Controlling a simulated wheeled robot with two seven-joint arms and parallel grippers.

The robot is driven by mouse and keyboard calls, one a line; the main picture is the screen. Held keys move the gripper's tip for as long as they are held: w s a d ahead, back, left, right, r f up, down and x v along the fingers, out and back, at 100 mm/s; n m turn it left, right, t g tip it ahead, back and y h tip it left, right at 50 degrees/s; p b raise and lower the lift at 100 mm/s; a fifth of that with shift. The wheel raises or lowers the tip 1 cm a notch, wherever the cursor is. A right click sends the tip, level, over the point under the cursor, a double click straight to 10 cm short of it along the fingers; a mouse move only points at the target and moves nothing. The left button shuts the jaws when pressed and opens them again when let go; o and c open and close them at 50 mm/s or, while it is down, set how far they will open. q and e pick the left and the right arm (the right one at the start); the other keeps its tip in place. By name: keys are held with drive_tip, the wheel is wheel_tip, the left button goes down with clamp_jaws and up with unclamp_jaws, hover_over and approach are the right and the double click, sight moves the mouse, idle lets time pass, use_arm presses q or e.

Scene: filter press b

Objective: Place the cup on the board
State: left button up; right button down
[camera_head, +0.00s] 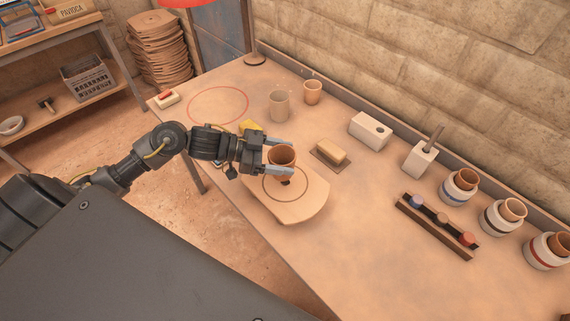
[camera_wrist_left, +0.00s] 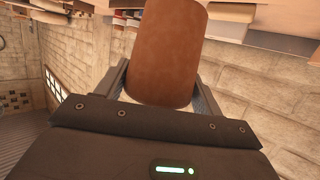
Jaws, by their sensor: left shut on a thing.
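A brown cup (camera_head: 283,154) is between the fingers of my left gripper (camera_head: 279,157) in the head view. The fingers are shut on its sides. The cup also fills the upper middle of the left wrist view (camera_wrist_left: 168,55). The light wooden board (camera_head: 298,207) lies on the table, with a dark ring drawn on it. The cup is over the far part of the board, near the ring. I cannot tell whether its base touches the board. My right gripper is not in view.
A grey cup (camera_head: 279,106) and a small orange cup (camera_head: 313,92) stand behind. A rack (camera_head: 436,227) and several striped jars (camera_head: 459,187) stand further right.

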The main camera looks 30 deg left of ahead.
use_arm(q)
drive_tip(key=shift+w+d+f, duration=0.2)
drive_tip(key=shift+d+f, duration=0.05)
wheel_tip(320, 180, down, 3)
drive_tip(key=shift+w+d+f+p, duration=0.1)
drive_tip(key=shift+p, duration=0.3)
drive_tip(key=shift+f, duration=0.1)
drive_tip(key=shift+f, duration=0.1)
drive_tip(key=o, duration=1.1)
drive_tip(key=shift+c, duration=0.2)
